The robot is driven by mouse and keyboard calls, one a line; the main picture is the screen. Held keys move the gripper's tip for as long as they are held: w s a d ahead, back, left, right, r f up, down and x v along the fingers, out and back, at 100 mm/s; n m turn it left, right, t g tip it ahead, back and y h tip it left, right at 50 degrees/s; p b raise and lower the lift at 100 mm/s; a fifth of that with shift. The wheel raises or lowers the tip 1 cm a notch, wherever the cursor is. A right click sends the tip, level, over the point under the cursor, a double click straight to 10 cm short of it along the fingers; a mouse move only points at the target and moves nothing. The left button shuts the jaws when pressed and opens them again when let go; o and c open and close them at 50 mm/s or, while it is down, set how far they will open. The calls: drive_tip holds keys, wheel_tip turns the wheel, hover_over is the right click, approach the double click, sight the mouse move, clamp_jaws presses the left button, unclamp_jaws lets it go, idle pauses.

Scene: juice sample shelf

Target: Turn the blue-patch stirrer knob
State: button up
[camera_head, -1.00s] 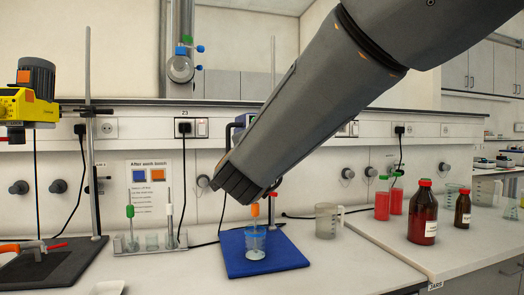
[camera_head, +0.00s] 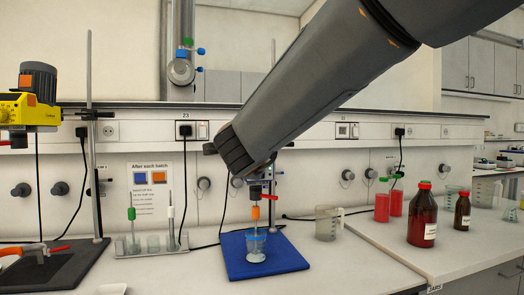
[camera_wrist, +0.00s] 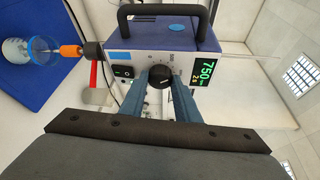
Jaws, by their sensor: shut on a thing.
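The stirrer (camera_wrist: 205,45) has a blue top, a pale front, a black carry handle and a lit display reading 750. A blue patch (camera_wrist: 118,57) marks its front, left of the black knob (camera_wrist: 160,76). In the wrist view the two blue-grey fingers of my gripper (camera_wrist: 160,85) are shut on this knob, one on each side. In the head view my arm hides most of the stirrer, the knob and the fingers. An orange coupling (camera_head: 255,212) hangs below the stirrer into a beaker (camera_head: 256,249).
The beaker stands on a blue mat (camera_head: 290,261). A rod stand with a yellow stirrer (camera_head: 32,105) is at the left. A clear jug (camera_head: 326,224) and brown bottles (camera_head: 422,217) stand to the right.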

drive_tip(key=shift+f, duration=0.1)
drive_tip(key=o, duration=1)
drive_tip(key=shift+s+a+r+b, duration=0.1)
drive_tip(key=shift+s+a+r, duration=0.05)
drive_tip(key=shift+s, duration=1.15)
drive_tip(key=shift+s+a+r+b, duration=0.1)
drive_tip(key=shift+s, duration=1.2)
drive_tip(key=shift+s+a+r+b, duration=0.1)
drive_tip(key=shift+s+a+r, duration=0.05)
drive_tip(key=shift+s, duration=1.15)
